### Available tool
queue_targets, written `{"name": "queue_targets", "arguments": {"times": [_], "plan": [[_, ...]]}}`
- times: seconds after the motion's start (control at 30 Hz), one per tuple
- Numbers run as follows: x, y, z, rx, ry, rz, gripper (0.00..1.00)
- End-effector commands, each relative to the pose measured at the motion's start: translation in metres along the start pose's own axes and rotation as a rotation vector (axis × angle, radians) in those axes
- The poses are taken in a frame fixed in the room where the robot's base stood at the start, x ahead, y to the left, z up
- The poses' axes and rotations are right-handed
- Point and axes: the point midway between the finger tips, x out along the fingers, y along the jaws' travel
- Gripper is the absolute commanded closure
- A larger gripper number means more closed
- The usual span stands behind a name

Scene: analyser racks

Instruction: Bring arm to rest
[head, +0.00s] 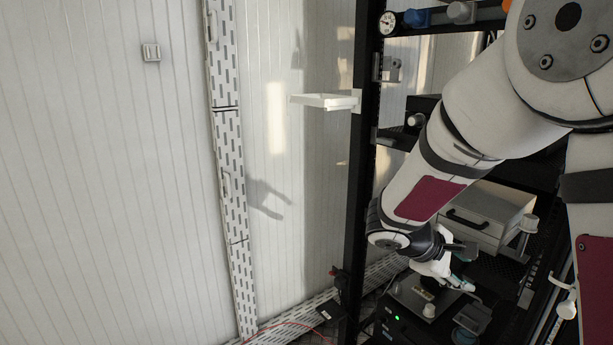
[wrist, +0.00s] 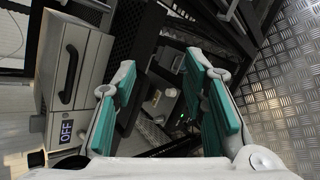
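My gripper (wrist: 163,105) is open in the wrist view, with its two teal-padded fingers well apart and nothing between them. In the head view my gripper (head: 462,284) is at the lower right, at the end of my white arm, in front of the black analyser rack (head: 361,150). It hangs above a flat device with a small green light (head: 398,318). My arm reaches down from the upper right.
A white box with a black handle (head: 487,215) sits on a rack shelf near my gripper; in the wrist view this box (wrist: 75,75) is at left, with an OFF label. A small white shelf (head: 326,101) juts from the rack post. Treaded metal floor (wrist: 285,85) shows at right.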

Motion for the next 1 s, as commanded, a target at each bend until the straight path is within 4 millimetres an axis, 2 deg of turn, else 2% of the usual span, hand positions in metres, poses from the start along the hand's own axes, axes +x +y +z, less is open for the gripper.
{"name": "queue_targets", "arguments": {"times": [0.03, 0.2, 0.4, 0.5, 0.7, 1.0], "plan": [[-0.012, -0.001, 0.024, 0.063, -0.013, -0.030, 0.61], [-0.048, -0.024, 0.091, 0.258, -0.052, -0.165, 0.61], [-0.091, -0.071, 0.152, 0.463, -0.059, -0.348, 0.61], [-0.114, -0.099, 0.173, 0.554, -0.047, -0.447, 0.61], [-0.158, -0.157, 0.200, 0.702, 0.007, -0.645, 0.61], [-0.204, -0.213, 0.209, 0.813, 0.105, -0.849, 0.61]]}}
